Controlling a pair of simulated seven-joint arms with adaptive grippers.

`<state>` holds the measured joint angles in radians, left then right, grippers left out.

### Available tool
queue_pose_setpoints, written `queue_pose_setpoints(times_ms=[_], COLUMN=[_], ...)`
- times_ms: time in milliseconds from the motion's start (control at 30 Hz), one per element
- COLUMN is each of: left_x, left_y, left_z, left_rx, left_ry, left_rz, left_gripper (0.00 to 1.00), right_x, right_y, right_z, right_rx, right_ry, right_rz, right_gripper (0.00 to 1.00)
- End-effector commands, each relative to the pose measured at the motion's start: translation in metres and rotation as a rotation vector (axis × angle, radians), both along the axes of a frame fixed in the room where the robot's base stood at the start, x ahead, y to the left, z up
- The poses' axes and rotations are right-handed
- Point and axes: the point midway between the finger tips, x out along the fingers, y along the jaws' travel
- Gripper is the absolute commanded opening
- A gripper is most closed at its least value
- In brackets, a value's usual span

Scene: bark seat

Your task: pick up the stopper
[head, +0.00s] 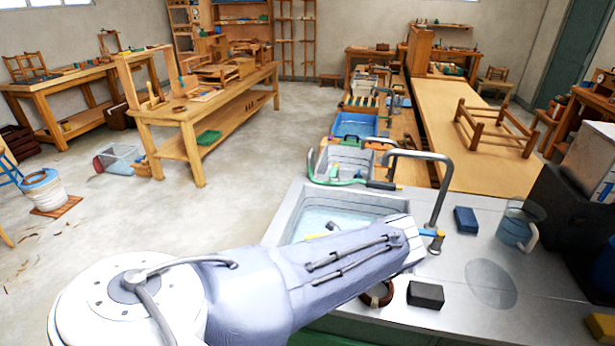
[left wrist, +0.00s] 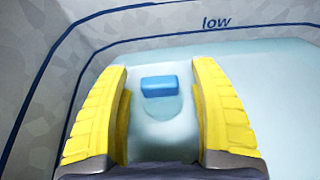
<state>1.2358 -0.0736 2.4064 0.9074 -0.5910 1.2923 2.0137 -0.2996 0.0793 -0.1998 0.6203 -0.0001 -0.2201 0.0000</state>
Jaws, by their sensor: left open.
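The stopper (left wrist: 160,87) shows in the left wrist view as a small blue block-like grip with a pale rounded shape below it, in the water of the sink basin. My left gripper (left wrist: 161,68) is open, with one yellow finger on each side of the stopper in the picture. Neither finger visibly touches it, and I cannot tell the height gap. In the head view the sink (head: 291,207) holds pale water; my left arm covers its near part and most of the gripper. My right gripper is not in view.
A curved grey tap (head: 437,190) rises at the sink's right. A blue block (head: 466,219), a dark block (head: 425,295) and a clear jug (head: 516,229) stand on the steel counter. The basin wall (left wrist: 45,60) carries a dark blue line and the word "low".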

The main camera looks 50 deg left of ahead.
Motion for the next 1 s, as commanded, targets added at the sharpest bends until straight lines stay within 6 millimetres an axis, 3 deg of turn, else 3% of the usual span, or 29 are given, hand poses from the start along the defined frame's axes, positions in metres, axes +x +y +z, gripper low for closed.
queue_pose_setpoints(times_ms=[133,667,1000], left_x=[0.0000,-0.0002,-0.0006], left_y=[0.0000,0.0000,0.0005], left_z=[0.0001,0.0000,0.0000], left_rx=[0.000,0.000,0.001], left_ry=[0.000,0.000,0.001], left_rz=[0.000,0.001,0.001], left_gripper=[0.63,0.02,0.00], right_x=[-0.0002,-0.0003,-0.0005], right_y=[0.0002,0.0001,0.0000], right_z=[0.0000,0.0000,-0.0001], right_rx=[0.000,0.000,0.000], right_ry=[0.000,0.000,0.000], right_rz=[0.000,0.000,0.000], right_gripper=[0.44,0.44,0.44])
